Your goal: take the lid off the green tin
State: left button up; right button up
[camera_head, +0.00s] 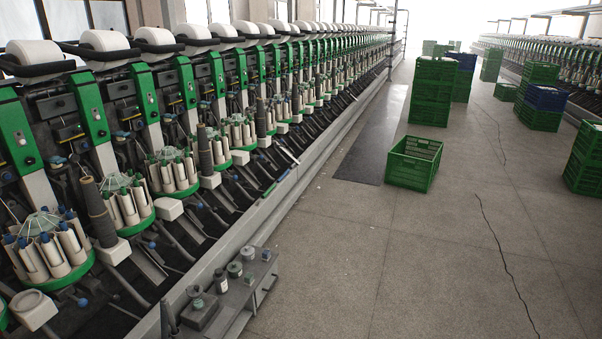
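Several small containers stand on a low grey bench (232,304) at the bottom of the view. A round, squat, dull grey-green tin (235,270) with a paler top stands near its middle. Another small round container (194,291) stands nearer, on a dark block. They are too small and dull for me to tell surely which is the green tin, or where a lid meets its body. Neither of my grippers can be made out in the view.
The winding machine (190,130) runs along the left. An open green crate (414,164) sits on the floor, with stacked crates (433,90) behind. The floor right of the bench is clear.

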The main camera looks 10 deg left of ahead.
aim_at(233, 267)
jog(key=i+l+u, duration=0.1)
jog(key=i+u, duration=0.3)
jog(key=i+l+u, duration=0.2)
jog(key=i+u, duration=0.2)
jog(key=i+l+u, duration=0.35)
